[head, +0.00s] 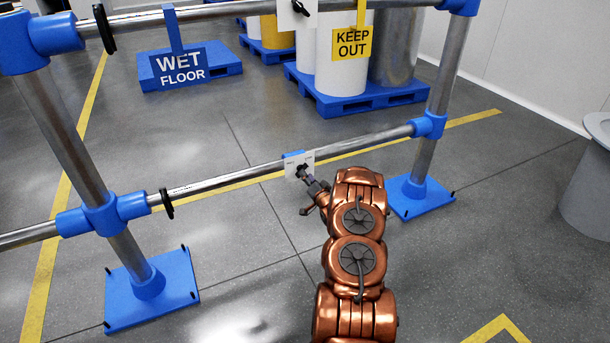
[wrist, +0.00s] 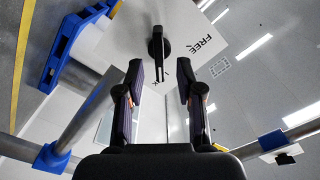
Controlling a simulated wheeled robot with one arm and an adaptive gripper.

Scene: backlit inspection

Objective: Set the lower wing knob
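The lower wing knob (head: 301,170) is black and sits on a white plate (head: 293,160) on the lower rail. In the wrist view the knob (wrist: 158,46) lies just beyond my fingertips, roughly midway between them, its wing running up and down the picture. The plate (wrist: 185,25) reads FREE at its right; a second word below the knob is partly hidden, with a small dark mark beside it. My gripper (wrist: 160,70) is open, a finger on each side, with nothing between the pads. In the head view my gripper (head: 312,183) is small, close to the knob; contact cannot be told.
An upper wing knob (head: 300,7) on a white plate (head: 288,17) sits on the upper rail (head: 225,10). The lower rail (head: 235,178) runs between two metal posts on blue feet.

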